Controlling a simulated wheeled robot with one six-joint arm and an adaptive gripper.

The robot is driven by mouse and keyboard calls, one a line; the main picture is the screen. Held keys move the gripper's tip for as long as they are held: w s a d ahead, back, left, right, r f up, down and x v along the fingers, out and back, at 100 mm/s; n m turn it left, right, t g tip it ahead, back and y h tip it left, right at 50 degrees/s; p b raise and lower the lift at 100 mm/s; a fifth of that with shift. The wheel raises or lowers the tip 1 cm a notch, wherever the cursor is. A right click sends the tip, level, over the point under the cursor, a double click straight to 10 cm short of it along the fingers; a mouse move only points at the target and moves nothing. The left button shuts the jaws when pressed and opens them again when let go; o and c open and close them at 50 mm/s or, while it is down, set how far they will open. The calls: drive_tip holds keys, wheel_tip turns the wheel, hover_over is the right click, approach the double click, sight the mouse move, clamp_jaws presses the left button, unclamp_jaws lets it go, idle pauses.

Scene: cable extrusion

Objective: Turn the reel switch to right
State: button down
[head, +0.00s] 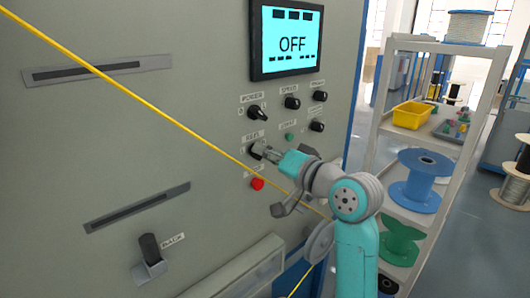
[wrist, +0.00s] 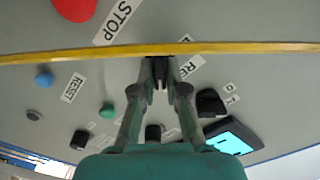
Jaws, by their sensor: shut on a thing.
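The reel switch (head: 256,152) is a small black knob on the grey machine panel, below a label that reads like REEL. My gripper (head: 264,150) reaches it from the right and is shut on it. In the wrist view my two fingertips (wrist: 160,72) close on the dark knob (wrist: 158,62), which is mostly hidden between them. I cannot tell which way the knob points.
A yellow cable (head: 150,110) runs diagonally past the panel and crosses near my gripper; it also spans the wrist view (wrist: 90,54). A red button (head: 257,184) lies just below the switch. Other black knobs (head: 257,112) sit above. The screen (head: 292,44) reads OFF.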

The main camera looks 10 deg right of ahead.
idle(0.5)
drive_tip(key=c, duration=1.2)
unclamp_jaws()
drive_tip(key=v, duration=1.2)
drive_tip(key=shift+f, duration=0.1)
